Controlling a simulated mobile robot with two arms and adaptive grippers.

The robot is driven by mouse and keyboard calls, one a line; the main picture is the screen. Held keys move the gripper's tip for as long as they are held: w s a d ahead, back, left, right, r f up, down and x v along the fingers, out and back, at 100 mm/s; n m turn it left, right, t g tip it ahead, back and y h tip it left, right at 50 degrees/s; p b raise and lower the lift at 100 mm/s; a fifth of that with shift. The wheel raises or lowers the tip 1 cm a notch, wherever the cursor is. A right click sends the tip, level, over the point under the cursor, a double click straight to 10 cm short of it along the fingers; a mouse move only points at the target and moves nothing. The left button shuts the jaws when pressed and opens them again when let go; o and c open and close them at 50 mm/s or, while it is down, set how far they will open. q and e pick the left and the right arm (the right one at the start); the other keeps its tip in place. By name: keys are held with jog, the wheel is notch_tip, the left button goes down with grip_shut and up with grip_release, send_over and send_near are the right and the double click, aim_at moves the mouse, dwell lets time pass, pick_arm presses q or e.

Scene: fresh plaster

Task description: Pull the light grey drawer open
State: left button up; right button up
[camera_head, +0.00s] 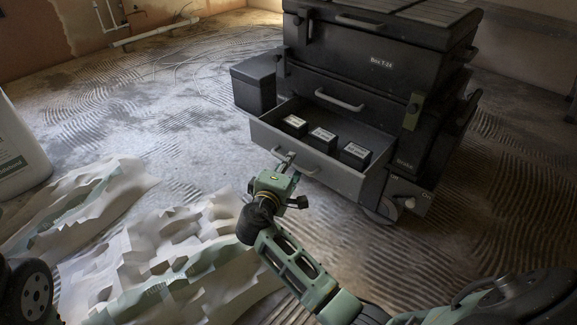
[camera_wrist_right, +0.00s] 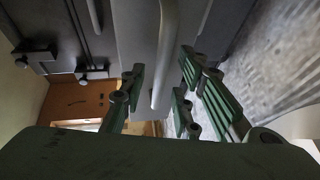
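The light grey drawer (camera_head: 325,174) stands pulled out from the lower part of the black tool cabinet (camera_head: 362,92), with three small dark boxes inside. My right gripper (camera_head: 288,163) is at the drawer's front, at its bar handle (camera_head: 306,171). In the right wrist view, the handle (camera_wrist_right: 165,50) runs between the green fingers of the right gripper (camera_wrist_right: 160,88). The fingers are spread, with a gap to the bar on the left; whether the right finger touches it I cannot tell. My left gripper is not in view.
A dark box (camera_head: 254,83) juts from the cabinet's left side. Torn pale sheets (camera_head: 170,250) lie on the ridged floor at the lower left. A white bucket (camera_head: 20,145) stands at the left edge. Floor between the bucket and cabinet is mostly clear.

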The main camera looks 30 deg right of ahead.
jog(key=shift+s+a, duration=0.1)
jog(key=v, duration=1.1)
jog(key=shift+s+a+r, duration=0.2)
jog(key=shift+s, duration=0.05)
